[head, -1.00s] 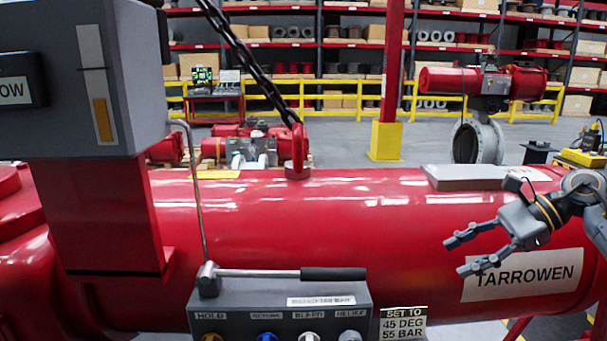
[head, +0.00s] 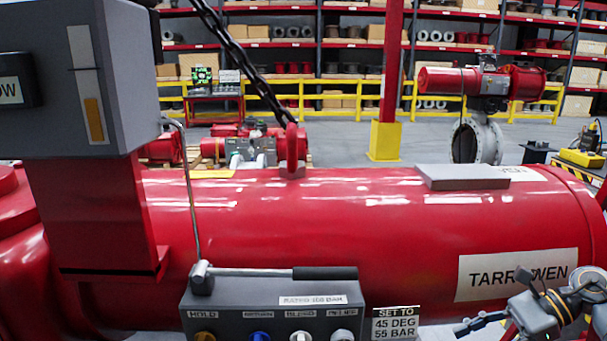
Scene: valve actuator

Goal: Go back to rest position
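My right gripper (head: 485,326) is at the bottom right corner, below the TARROWEN label (head: 516,275) and in front of the red actuator cylinder (head: 330,220). One finger points left; the other is mostly cut off by the bottom edge, so its opening is hard to judge. No held object shows. My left gripper is not in the view. The grey control block (head: 262,309) stands at the bottom centre with its black-handled lever (head: 325,273) lying level across the top. A "SET TO 45 DEG 55 BAR" sign (head: 396,323) is beside it.
A grey box on a red post (head: 95,215) stands at the left. A black chain (head: 245,65) runs to a red lifting eye (head: 292,148) on the cylinder. Behind are a yellow railing (head: 345,98), a red column (head: 393,60), shelves and another valve actuator (head: 480,85).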

